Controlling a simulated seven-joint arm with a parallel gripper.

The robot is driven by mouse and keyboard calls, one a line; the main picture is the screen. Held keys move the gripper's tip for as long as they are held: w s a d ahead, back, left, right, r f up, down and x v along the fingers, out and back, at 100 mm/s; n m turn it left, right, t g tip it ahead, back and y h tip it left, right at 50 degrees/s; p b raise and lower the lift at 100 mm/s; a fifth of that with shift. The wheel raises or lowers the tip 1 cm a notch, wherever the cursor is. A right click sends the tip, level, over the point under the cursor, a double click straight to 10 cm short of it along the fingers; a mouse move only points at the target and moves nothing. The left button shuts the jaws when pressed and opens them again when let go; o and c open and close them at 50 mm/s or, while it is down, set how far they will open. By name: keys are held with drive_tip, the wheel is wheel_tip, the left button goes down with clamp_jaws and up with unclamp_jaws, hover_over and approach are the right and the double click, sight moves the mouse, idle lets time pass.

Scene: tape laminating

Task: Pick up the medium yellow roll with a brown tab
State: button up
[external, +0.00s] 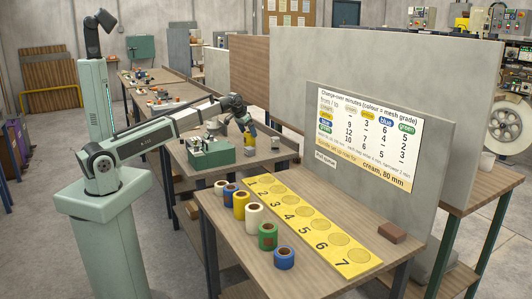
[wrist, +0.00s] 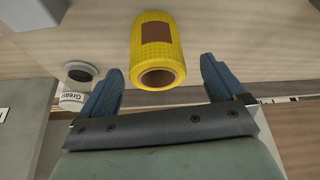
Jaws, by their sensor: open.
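A yellow roll (wrist: 158,55) with a brown tab on its side is at the top middle of the wrist view, its brown core end towards me. My gripper (wrist: 159,72) is open, with one blue finger on each side of the roll's near end. Gaps show between the roll and both fingers. In the external view my gripper (external: 241,120) is over the far bench, right above a small yellow roll (external: 249,135). Its tab is too small to make out there.
A grey cup (wrist: 79,71) and a grease can (wrist: 72,101) stand left of the roll, close to the left finger. A green machine (external: 210,152) is beside it on the bench. The near table holds a row of rolls, including another yellow one (external: 241,204), and a numbered yellow board (external: 312,226).

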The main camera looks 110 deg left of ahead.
drive_tip(key=x, duration=0.4)
drive_tip(key=shift+w, duration=0.15)
drive_tip(key=c, duration=1.1)
